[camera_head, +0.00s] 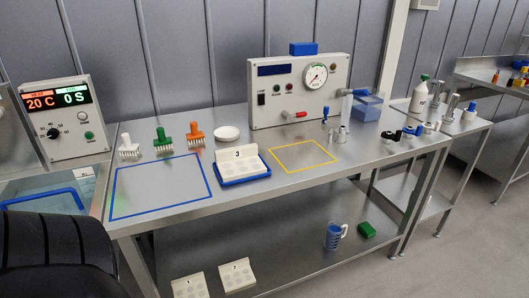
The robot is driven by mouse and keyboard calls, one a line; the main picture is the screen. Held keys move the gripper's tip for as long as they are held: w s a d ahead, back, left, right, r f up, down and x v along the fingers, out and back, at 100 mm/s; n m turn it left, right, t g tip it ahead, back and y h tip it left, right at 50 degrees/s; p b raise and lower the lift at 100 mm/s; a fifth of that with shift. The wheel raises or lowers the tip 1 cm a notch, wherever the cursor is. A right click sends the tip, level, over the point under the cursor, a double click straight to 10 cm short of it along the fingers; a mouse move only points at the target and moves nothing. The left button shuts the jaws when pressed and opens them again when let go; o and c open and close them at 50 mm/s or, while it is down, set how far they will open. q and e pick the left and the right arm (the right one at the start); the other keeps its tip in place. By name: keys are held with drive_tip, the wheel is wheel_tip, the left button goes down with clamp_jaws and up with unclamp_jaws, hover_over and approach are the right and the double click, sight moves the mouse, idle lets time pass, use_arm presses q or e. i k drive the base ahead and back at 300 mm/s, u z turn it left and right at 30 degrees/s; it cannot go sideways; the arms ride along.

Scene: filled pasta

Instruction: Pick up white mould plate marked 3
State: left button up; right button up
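The white mould plate marked 3 (252,163) leans upright and slightly tilted in a blue tray (246,179) on the steel bench, between a blue-outlined area and a yellow-outlined area. Its number faces me; its lower part sits behind the tray's front rim. Two other white plates with round recesses stand on the lower shelf, one at the left (190,288) and one to its right (238,275); their marks are too small to read surely. Neither of my grippers is in view.
White, green and orange brush-like tools (163,140) and a white round dish (227,133) stand behind the tray. A control box with a gauge (298,92) stands at the back. The blue-outlined area (160,186) and yellow-outlined area (303,155) are empty.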

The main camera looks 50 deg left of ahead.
sight(234, 163)
drive_tip(key=u, duration=0.5)
drive_tip(key=i, duration=0.8)
drive_tip(key=u, duration=0.7)
